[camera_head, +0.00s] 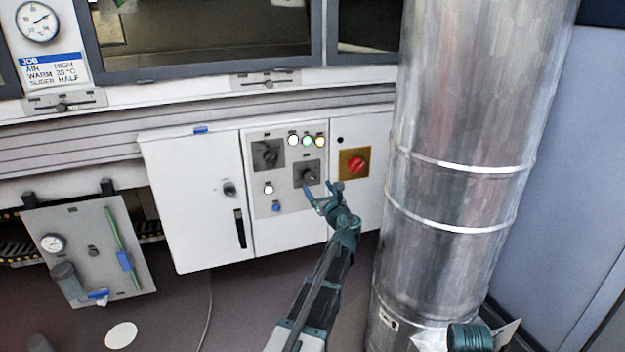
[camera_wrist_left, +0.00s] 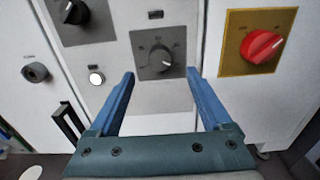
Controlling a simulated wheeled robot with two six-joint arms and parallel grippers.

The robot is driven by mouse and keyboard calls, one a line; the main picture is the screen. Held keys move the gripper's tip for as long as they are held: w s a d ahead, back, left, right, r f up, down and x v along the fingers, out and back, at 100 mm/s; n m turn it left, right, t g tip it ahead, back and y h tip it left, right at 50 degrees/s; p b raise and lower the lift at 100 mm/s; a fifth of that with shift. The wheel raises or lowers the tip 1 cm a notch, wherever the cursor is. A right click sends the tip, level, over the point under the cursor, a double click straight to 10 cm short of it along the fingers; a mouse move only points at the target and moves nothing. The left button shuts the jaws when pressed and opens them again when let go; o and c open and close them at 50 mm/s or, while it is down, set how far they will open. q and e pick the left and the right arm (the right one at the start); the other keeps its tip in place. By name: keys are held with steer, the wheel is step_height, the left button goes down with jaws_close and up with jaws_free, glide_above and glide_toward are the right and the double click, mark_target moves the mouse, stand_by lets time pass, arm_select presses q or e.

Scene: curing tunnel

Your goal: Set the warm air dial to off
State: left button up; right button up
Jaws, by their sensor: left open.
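Two black rotary dials sit on grey plates on the white cabinet's control panel, and their labels are too small to read. The lower right dial (camera_head: 307,174) is in front of my left gripper (camera_head: 322,188). In the left wrist view this dial (camera_wrist_left: 160,58) shows just beyond and between the fingertips (camera_wrist_left: 160,75). The blue fingers are spread apart with nothing between them; I see no contact with the knob. The upper left dial (camera_head: 266,153) also shows in the left wrist view (camera_wrist_left: 76,13). I cannot tell which is the warm air dial. My right gripper is not in view.
A red knob on a yellow plate (camera_head: 355,163) is right of the dials. Lamps and buttons surround them. A large metal duct (camera_head: 460,150) stands close on the right. A job card (camera_head: 54,70) reads air high, warm 35 °C, slider half.

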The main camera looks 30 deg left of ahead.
mark_target(309, 176)
arm_select(q)
steer(key=x, duration=0.7)
steer(key=shift+w+a, duration=0.15)
steer(key=shift+w, duration=0.05)
jaws_close()
